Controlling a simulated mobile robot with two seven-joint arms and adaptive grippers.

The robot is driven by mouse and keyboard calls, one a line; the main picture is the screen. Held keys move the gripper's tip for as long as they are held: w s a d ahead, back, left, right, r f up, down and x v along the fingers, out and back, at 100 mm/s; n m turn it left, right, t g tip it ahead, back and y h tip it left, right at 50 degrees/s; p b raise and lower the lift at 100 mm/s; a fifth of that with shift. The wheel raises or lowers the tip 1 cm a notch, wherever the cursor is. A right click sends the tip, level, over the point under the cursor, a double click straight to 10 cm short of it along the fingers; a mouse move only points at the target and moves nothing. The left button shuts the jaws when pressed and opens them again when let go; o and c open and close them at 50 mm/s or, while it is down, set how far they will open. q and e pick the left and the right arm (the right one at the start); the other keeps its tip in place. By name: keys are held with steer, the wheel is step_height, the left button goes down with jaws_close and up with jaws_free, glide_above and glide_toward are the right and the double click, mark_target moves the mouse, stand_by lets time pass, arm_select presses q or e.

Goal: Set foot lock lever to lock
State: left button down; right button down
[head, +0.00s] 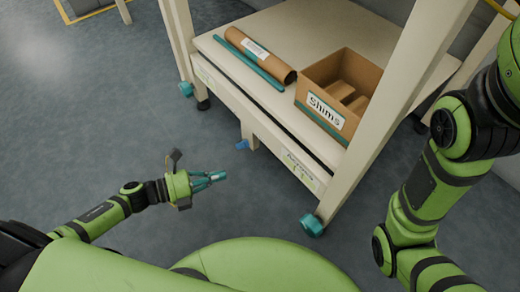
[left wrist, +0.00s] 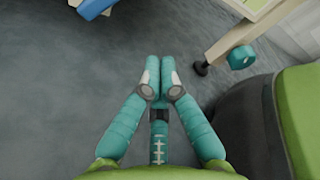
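A small blue lever (head: 242,144) sticks out low from a beige bracket at the front of the beige rack, near the floor. In the left wrist view a blue part that looks like this lever (left wrist: 97,7) shows at the top left, cut by the edge. My left gripper (head: 222,177) is low over the floor, in front of and below the lever in the head view, apart from it. In the left wrist view its teal fingers (left wrist: 160,62) are together with nothing between them. My right arm shows at the right, but its gripper is out of view.
The rack shelf (head: 320,35) holds a brown roll (head: 262,56), a teal bar (head: 250,63) and a cardboard box labelled Shims (head: 322,112). A teal caster or foot (head: 312,225) stands at the front right leg, another (head: 186,89) at the left.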

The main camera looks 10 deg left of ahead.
mark_target(247, 142)
stand_by(0.3)
arm_select(q)
steer(key=w+d+b, duration=0.1)
steer(key=w+d, duration=0.4)
steer(key=w, duration=0.3)
steer(key=shift+d+r+b, duration=0.2)
steer(key=shift+b, duration=0.15)
steer(key=shift+s, duration=0.1)
steer(key=shift+d, duration=0.1)
